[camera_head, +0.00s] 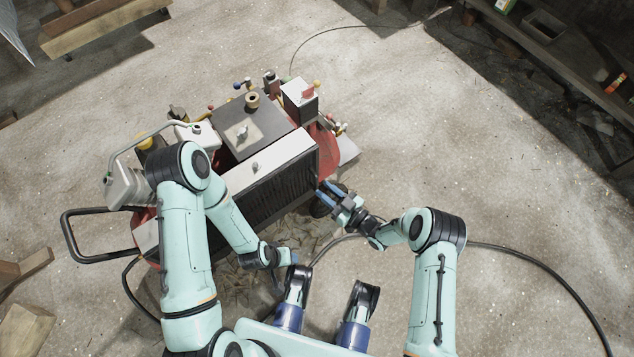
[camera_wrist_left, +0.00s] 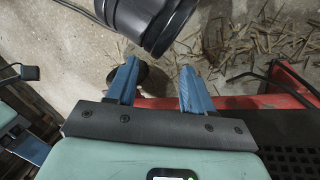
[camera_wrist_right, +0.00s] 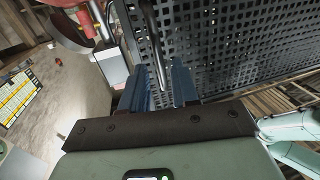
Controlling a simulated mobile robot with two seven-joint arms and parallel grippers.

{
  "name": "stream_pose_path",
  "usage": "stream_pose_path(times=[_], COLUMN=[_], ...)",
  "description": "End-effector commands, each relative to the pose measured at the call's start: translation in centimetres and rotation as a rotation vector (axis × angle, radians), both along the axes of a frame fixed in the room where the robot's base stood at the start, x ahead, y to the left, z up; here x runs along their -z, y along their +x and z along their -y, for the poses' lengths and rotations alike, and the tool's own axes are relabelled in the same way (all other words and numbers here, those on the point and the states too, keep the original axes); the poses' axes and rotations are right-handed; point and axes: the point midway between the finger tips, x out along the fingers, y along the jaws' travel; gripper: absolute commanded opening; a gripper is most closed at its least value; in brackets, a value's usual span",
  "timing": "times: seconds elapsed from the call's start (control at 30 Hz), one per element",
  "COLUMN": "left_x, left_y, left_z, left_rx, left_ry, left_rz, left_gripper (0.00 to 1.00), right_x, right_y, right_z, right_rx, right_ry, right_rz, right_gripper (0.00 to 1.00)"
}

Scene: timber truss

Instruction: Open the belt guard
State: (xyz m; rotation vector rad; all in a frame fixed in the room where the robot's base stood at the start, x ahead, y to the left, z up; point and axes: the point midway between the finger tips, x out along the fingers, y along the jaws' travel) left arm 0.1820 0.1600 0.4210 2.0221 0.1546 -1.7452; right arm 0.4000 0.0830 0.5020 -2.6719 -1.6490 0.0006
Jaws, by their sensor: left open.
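The belt guard (camera_head: 270,188) is a dark mesh panel on the near side of the red machine, under a pale top cover. It stands upright, and I see no open gap along it. Its perforated face (camera_wrist_right: 225,40) fills much of the right wrist view. A metal bar handle (camera_wrist_right: 152,30) runs down in front of the mesh. My right gripper (camera_head: 326,186) is at the guard's right end, its blue fingers (camera_wrist_right: 165,82) closed in on either side of the handle. My left gripper (camera_wrist_left: 160,82) is open and empty, low in front of the machine; my left arm hides part of the machine.
The machine's red tank (camera_head: 322,142) carries valves and a small grey box (camera_head: 299,100). A black tube handle (camera_head: 68,232) sticks out at left. A dark hose (camera_head: 540,262) crosses the floor. A bench (camera_head: 560,55) stands at upper right; the floor between is clear.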

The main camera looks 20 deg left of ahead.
Motion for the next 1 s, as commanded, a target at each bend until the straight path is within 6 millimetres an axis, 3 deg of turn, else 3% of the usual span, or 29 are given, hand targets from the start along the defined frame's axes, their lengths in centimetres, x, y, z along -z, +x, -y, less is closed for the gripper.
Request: stream_pose_path(times=[0.1,0.3,0.67,0.7,0.77,1.0], left_x=[0.5,0.9,0.9,0.9,0.9,0.9], left_y=[0.6,1.2,1.4,1.4,1.4,1.4], left_z=[-0.3,-0.6,-0.7,-0.7,-0.7,-0.7], left_rx=[-0.007,-0.013,-0.014,-0.014,-0.014,-0.014], left_ry=[0.008,0.016,0.017,0.017,0.017,0.017], left_rz=[0.017,0.032,0.036,0.036,0.036,0.036], left_gripper=[0.52,0.52,0.52,0.52,0.52,0.52], right_x=[0.1,0.1,0.0,0.0,0.0,0.0], right_y=[0.9,1.9,2.1,2.1,2.1,2.1], right_z=[-2.0,-3.8,-4.1,-4.1,-4.1,-4.1], right_rx=[-0.002,0.000,0.002,0.002,0.002,0.002], right_ry=[0.000,0.000,0.000,0.000,0.000,0.000], right_rz=[0.001,0.000,-0.001,-0.001,-0.001,-0.001], right_gripper=[0.29,0.29,0.29,0.16,0.00,0.00])
